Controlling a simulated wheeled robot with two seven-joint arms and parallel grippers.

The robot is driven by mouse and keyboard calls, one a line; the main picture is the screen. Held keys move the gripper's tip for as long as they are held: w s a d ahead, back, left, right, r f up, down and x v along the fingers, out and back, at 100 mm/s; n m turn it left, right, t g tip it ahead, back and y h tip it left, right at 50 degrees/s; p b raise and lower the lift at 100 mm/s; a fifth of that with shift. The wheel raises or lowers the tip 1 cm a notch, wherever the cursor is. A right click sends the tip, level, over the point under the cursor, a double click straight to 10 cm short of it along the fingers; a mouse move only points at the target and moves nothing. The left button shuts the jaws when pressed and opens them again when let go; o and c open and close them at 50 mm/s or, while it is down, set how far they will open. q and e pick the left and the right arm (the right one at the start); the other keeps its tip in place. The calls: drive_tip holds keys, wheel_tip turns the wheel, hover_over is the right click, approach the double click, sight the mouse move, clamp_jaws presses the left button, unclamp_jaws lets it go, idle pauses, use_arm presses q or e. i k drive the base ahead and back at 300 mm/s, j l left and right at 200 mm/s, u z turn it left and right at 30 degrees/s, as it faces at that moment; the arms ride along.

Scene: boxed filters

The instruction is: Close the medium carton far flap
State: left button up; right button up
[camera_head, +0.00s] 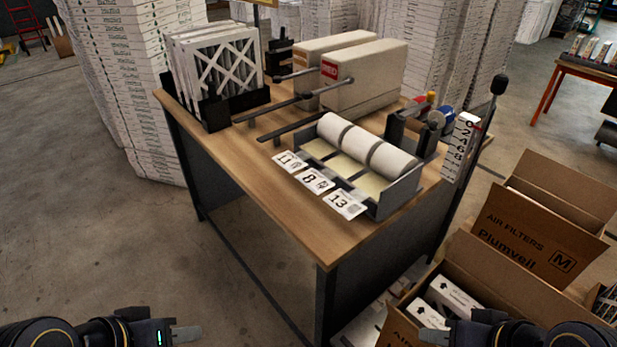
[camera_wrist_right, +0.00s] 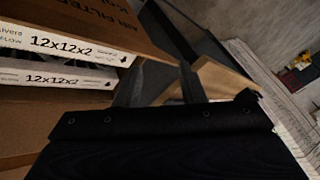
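A brown carton marked "AIR FILTERS Plumveil M" (camera_head: 535,240) stands at the right beside the bench, with a flap (camera_head: 565,190) raised at its top. Nearer, an open brown carton (camera_head: 395,325) holds white boxed filters (camera_head: 450,295). I cannot tell whether these panels belong to one carton. My right gripper (camera_head: 435,336) is at the near carton's edge in the head view. In the right wrist view its two fingers (camera_wrist_right: 160,88) are apart and empty, next to filters labelled 12x12x2 (camera_wrist_right: 75,42) under a printed panel (camera_wrist_right: 85,22). My left gripper (camera_head: 188,333) is at the bottom left, away from the cartons.
A wooden bench (camera_head: 235,155) fills the middle, bearing a label roll dispenser (camera_head: 365,150), a filter rack (camera_head: 215,75) and a measuring post (camera_head: 462,145). Its near corner lies left of the cartons. Open floor (camera_head: 120,240) is at the left.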

sight(546, 306)
drive_tip(key=k+z, duration=0.2)
drive_tip(key=k, duration=0.25)
drive_tip(key=i+z, duration=0.1)
drive_tip(key=z, duration=0.85)
drive_tip(key=i+j+z, duration=0.1)
drive_tip(key=z, duration=0.4)
drive_tip(key=i+l+z, duration=0.25)
drive_tip(key=z, duration=0.25)
